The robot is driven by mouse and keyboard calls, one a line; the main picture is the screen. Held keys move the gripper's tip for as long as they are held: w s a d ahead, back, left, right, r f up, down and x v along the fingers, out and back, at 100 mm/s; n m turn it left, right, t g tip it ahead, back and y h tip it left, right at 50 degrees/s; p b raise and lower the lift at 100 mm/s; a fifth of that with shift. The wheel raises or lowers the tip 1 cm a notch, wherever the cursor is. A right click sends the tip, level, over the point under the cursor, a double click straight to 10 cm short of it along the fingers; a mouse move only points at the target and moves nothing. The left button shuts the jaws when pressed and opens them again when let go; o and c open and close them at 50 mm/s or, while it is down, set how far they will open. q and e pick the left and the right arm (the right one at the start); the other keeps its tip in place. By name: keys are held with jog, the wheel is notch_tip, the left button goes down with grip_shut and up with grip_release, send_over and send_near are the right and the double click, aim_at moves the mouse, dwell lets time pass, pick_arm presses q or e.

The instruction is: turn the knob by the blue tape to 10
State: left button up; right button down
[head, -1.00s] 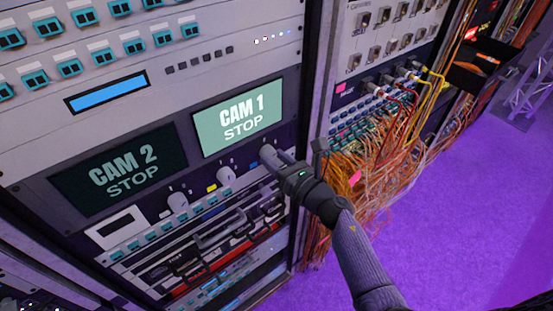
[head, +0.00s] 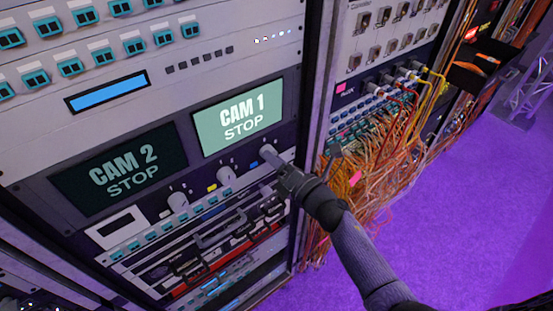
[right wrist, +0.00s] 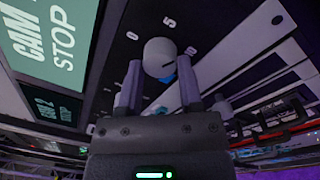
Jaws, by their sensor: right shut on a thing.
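The knob by the blue tape is the rightmost pale knob (head: 268,153) in the row below the CAM 1 screen. The blue tape (head: 253,164) is just left of it. My right gripper (head: 278,164) reaches it from the lower right. In the right wrist view the round knob (right wrist: 160,52) sits between the two fingertips of my right gripper (right wrist: 159,72), which is shut on it. Printed marks, including a 5 (right wrist: 168,21), stand around the knob. A dark mark shows on its lower part; its exact reading is unclear. My left gripper is not in view.
The CAM 1 screen (head: 238,119) and CAM 2 screen (head: 119,170) both read STOP. Two more knobs (head: 226,176) stand left along the panel, with yellow tape (head: 212,188) between them. Orange cables (head: 375,160) hang right of the rack. The purple floor is open.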

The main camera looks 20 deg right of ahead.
jog(key=m, duration=0.6)
jog(key=shift+m+p, duration=0.3)
jog(key=shift+m, duration=0.1)
dwell(0.4)
jog(key=shift+c, duration=1.2)
grip_release()
jog(key=shift+s, duration=0.1)
jog(key=v, duration=0.9)
jog(key=shift+s, duration=0.35)
jog(key=shift+f, duration=0.2)
